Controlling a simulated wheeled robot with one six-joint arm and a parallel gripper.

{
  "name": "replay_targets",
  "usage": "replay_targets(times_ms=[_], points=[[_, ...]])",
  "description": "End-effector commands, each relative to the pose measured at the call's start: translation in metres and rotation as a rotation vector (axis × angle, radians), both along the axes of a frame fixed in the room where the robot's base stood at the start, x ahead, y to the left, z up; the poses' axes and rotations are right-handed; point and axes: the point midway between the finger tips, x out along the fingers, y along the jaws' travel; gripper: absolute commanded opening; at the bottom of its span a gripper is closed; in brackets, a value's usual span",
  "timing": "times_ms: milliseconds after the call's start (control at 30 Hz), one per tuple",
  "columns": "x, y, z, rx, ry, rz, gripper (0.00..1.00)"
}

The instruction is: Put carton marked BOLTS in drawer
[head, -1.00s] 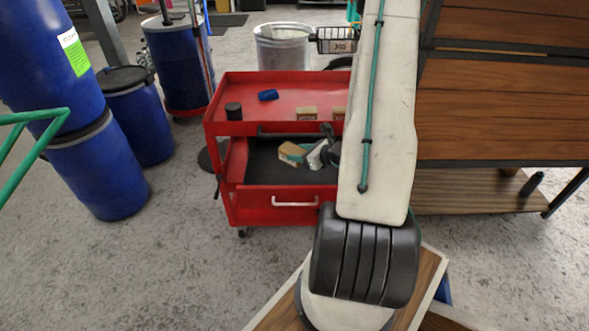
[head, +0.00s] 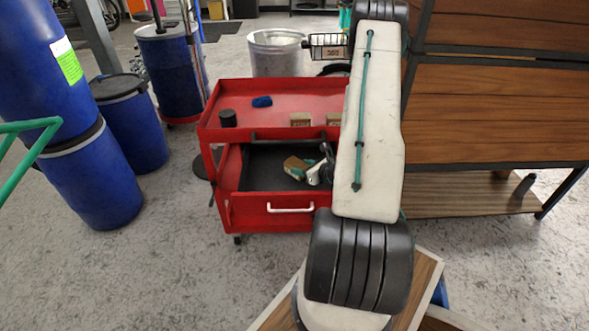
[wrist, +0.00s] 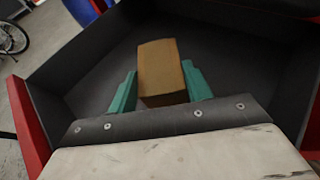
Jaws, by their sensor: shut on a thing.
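A small brown carton (wrist: 161,70) is held between the two teal fingers of my gripper (wrist: 160,92) in the wrist view. In the head view the carton (head: 294,164) and my gripper (head: 313,173) are over the open drawer of the red cart. The drawer (head: 262,172) is pulled out, with a dark inside and a white handle; its floor looks empty around the carton. I cannot tell whether the carton touches the drawer floor. No marking is readable on the held carton.
The red cart's top (head: 285,98) carries a black cylinder (head: 228,118), a blue item (head: 262,102) and two small cartons (head: 300,120). Blue barrels (head: 90,180) stand at left. A wooden bench (head: 495,110) stands at right.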

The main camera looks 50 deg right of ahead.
Motion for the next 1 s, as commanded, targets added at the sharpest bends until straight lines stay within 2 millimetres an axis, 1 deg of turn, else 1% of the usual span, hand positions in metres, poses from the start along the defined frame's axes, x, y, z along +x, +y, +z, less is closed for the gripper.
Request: replay_targets(times_ms=[167,267,300,400,767,800,867,900,1000], points=[[0.014,0.000,-0.007,0.000,0.000,0.002,0.23],[0.029,-0.001,-0.015,0.000,0.000,0.003,0.23],[0.033,-0.002,-0.021,0.001,0.000,0.003,0.23],[0.041,-0.003,-0.028,0.000,0.000,0.001,0.23],[0.041,-0.003,-0.032,0.001,0.000,0.000,0.23],[0.041,-0.003,-0.032,0.001,0.000,0.000,0.53],[0.041,-0.003,-0.032,0.000,0.000,0.000,0.69],[0.041,-0.003,-0.032,0.000,0.000,0.000,0.72],[0.041,-0.003,-0.032,0.000,0.000,0.000,0.72]])
